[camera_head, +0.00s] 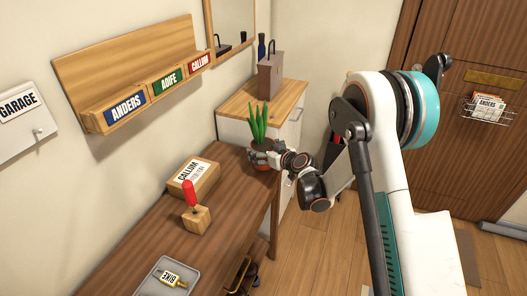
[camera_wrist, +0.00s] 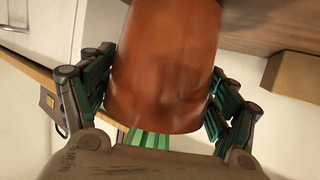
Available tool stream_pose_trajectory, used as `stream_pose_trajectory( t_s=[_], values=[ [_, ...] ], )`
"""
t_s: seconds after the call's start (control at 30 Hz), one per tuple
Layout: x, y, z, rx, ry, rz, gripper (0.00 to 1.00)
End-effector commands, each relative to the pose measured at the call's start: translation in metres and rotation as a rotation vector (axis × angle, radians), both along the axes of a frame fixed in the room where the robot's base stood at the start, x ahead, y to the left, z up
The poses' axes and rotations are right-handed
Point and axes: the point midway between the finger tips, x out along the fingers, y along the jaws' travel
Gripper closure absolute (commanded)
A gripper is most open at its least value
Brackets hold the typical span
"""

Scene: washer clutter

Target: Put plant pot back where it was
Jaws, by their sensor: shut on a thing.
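The plant pot (camera_head: 260,162) is terracotta-coloured and holds a spiky green plant (camera_head: 259,125). In the head view it stands upright at the far right end of the brown table (camera_head: 150,222). My gripper (camera_head: 270,156) reaches it from the right and is shut around it. In the wrist view the pot (camera_wrist: 165,65) fills the middle, with the fingers of my gripper (camera_wrist: 158,92) on both sides. Green leaves (camera_wrist: 148,138) show at the lower edge there. I cannot tell whether the pot's base touches the table.
A grey tray (camera_head: 155,285) with a BIKE key tag is nearer. A cabinet (camera_head: 290,101) stands behind. Bare tabletop lies between parcel and pot.

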Motion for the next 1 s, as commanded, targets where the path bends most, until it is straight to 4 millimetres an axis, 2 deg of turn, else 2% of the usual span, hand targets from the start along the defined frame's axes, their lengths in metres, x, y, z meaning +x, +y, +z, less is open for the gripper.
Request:
stream_pose_trajectory(
  t_s=[0.07, 0.1, 0.17, 0.2, 0.7, 0.83, 1.0],
  values=[
    [0.000, 0.000, -0.002, 0.001, -0.001, 0.000, 0.63],
    [0.000, 0.000, -0.004, 0.000, 0.000, 0.000, 0.17],
    [0.000, 0.000, -0.003, 0.000, 0.000, 0.000, 0.04],
    [0.000, 0.000, -0.002, 0.000, 0.000, 0.000, 0.00],
    [0.000, 0.000, 0.002, 0.000, 0.000, 0.000, 0.00],
    [-0.012, -0.010, 0.008, 0.000, 0.000, -0.002, 0.00],
    [-0.039, -0.031, 0.021, 0.001, 0.001, -0.003, 0.00]
  ],
)
